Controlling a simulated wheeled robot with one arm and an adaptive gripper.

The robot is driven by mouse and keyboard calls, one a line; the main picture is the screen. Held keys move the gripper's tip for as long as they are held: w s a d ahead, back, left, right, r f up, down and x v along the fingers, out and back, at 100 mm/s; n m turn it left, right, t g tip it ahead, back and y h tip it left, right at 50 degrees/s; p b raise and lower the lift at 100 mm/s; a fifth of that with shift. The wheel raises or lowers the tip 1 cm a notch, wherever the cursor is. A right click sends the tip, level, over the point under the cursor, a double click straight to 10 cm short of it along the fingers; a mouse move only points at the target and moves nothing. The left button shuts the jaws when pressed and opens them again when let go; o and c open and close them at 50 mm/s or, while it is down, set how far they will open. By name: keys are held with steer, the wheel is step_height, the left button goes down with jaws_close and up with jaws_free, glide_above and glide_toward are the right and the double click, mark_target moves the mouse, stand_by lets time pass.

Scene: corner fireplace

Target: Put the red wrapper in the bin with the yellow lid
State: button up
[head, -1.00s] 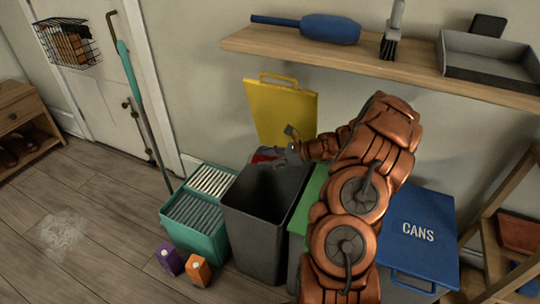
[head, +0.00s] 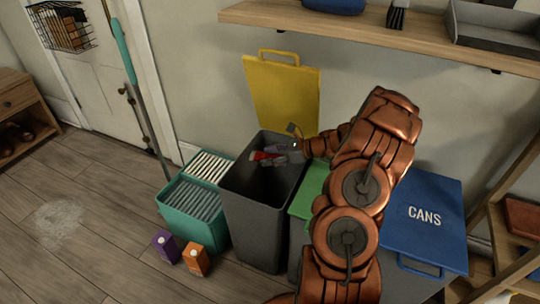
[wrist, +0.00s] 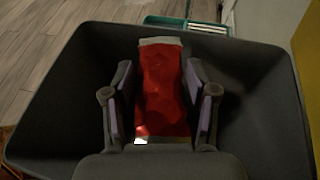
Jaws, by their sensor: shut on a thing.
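The red wrapper (wrist: 163,90) is between the two fingers of my gripper (wrist: 160,105) in the wrist view, with grey ends showing. My gripper is shut on it. In the head view the wrapper (head: 262,156) shows as a small red patch beside my gripper (head: 278,152), over the mouth of the dark grey bin (head: 256,215). The bin's yellow lid (head: 283,92) stands open against the wall. In the wrist view the bin's dark walls (wrist: 70,75) surround the gripper and wrapper. How deep the wrapper sits below the rim is hard to tell.
A green-lidded bin (head: 308,190) and a blue-lidded bin marked CANS (head: 425,220) stand to the right, partly behind my arm. A teal crate (head: 193,212) stands left, with purple (head: 166,246) and orange (head: 196,260) cartons before it. A wooden shelf (head: 400,30) runs above.

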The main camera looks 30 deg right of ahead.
steer(key=o, duration=0.8)
steer(key=shift+d+r, duration=0.1)
steer(key=v, duration=1.1)
steer(key=shift+s+d, duration=0.25)
steer(key=shift+s, duration=0.1)
